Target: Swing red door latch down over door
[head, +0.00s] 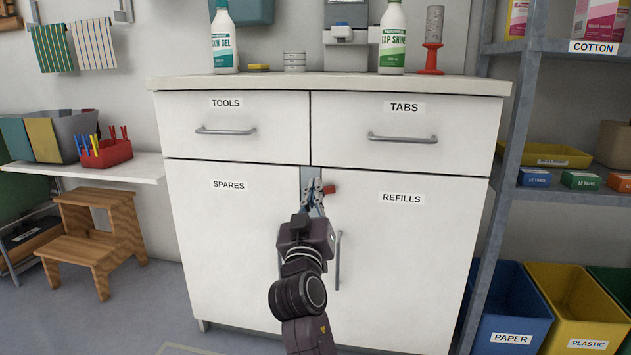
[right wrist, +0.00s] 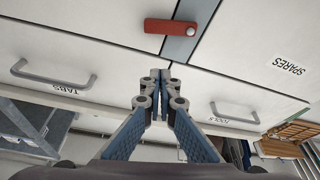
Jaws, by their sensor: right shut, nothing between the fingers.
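The red latch (head: 329,189) is a short bar on a grey plate (head: 307,172) where the two cupboard doors meet, just under the drawers. In the right wrist view, which is turned over, the latch (right wrist: 172,27) lies roughly level. Its round pivot is on the plate, and its free end reaches over the REFILLS door (head: 400,260). My right gripper (head: 314,190) is shut and empty, its tips in front of the plate, beside the latch in the head view. In the wrist view the tips (right wrist: 160,78) are apart from the latch. My left gripper is out of view.
The SPARES door (head: 230,260) is on the left, with the TOOLS (head: 270,110) and TABS (head: 440,110) drawers above. Bottles stand on the cabinet top. A wooden step stool (head: 90,235) is left; a shelf post (head: 497,180) and bins are right.

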